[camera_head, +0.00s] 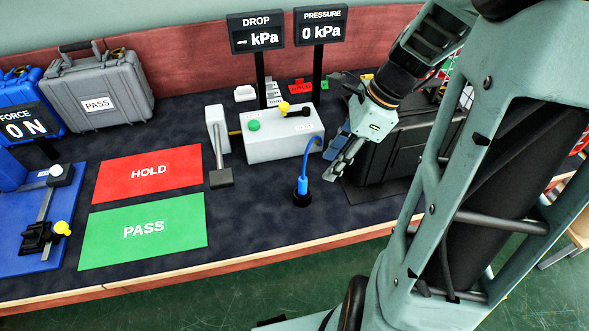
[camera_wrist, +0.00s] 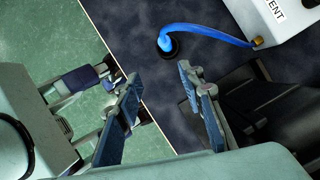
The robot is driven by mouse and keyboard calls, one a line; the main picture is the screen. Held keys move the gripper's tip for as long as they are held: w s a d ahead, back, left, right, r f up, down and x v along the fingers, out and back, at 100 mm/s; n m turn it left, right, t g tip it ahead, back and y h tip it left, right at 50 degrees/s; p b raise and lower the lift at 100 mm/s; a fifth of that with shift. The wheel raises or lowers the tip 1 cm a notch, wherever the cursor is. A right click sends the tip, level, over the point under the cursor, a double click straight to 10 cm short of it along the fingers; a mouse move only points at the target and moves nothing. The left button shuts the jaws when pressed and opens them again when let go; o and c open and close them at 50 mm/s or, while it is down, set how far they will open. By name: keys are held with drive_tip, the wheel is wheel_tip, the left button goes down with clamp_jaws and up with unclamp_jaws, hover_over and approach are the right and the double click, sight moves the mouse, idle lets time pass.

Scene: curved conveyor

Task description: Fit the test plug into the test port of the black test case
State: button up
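The blue test plug (camera_head: 302,184) stands upright in a round black holder (camera_head: 302,199) on the dark bench mat. A blue hose (camera_head: 309,152) runs from it to the white test box (camera_head: 285,140). The plug also shows in the wrist view (camera_wrist: 165,43), beyond my fingertips. My gripper (camera_head: 338,163) is to the right of the plug, above the mat; in the wrist view its fingers (camera_wrist: 159,78) are spread with nothing between them. The black test case (camera_head: 412,140) is at the right, partly hidden behind my gripper and arm. I cannot make out its test port.
A red HOLD mat (camera_head: 148,173) and green PASS mat (camera_head: 142,230) lie to the left. A grey case (camera_head: 98,90) marked PASS stands behind them. The DROP display (camera_head: 256,31) and PRESSURE display (camera_head: 318,24), reading 0 kPa, rise on posts behind the box. The bench's front edge (camera_head: 240,257) is near.

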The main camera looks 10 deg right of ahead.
sight(305, 179)
drive_tip(key=shift+n, duration=0.4)
drive_tip(key=w+a+f, duration=0.1)
drive_tip(key=f, duration=0.1)
drive_tip(key=w+a+f+b, duration=0.1)
drive_tip(key=a+f, duration=0.1)
drive_tip(key=shift+w+a+f, duration=0.1)
drive_tip(key=shift+w+a, duration=0.05)
drive_tip(key=shift+w, duration=0.05)
drive_tip(key=b+x, duration=0.1)
drive_tip(key=x, duration=0.4)
drive_tip(key=shift+w+a+f, duration=0.1)
drive_tip(key=shift+a+f, duration=0.1)
drive_tip(key=shift+f, duration=0.1)
drive_tip(key=shift+r, duration=0.1)
clamp_jaws()
